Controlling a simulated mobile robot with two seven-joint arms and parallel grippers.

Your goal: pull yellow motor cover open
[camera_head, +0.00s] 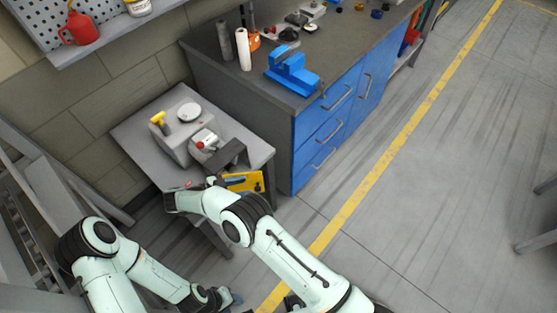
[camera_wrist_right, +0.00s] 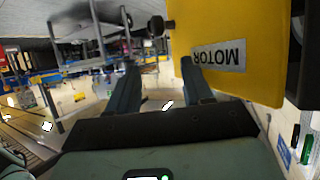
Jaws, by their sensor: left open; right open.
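The yellow motor cover (camera_head: 243,181) is on the front of the grey machine on the small table, partly hidden behind my right arm in the head view. In the right wrist view the cover (camera_wrist_right: 235,35) fills the upper right, with an upside-down MOTOR label and a black knob (camera_wrist_right: 157,25) sticking out from its left side. My right gripper (camera_wrist_right: 158,68) is open and empty. The knob shows just beyond its fingertips, roughly between them; contact cannot be told. My left gripper (camera_head: 233,298) is open, low in the head view, away from the cover.
The grey machine (camera_head: 172,146) on the small table carries a yellow-handled part and a white disc. A workbench with blue drawers (camera_head: 322,130) and a blue vise (camera_head: 290,75) stands close to the right. A grey rack is at the far left.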

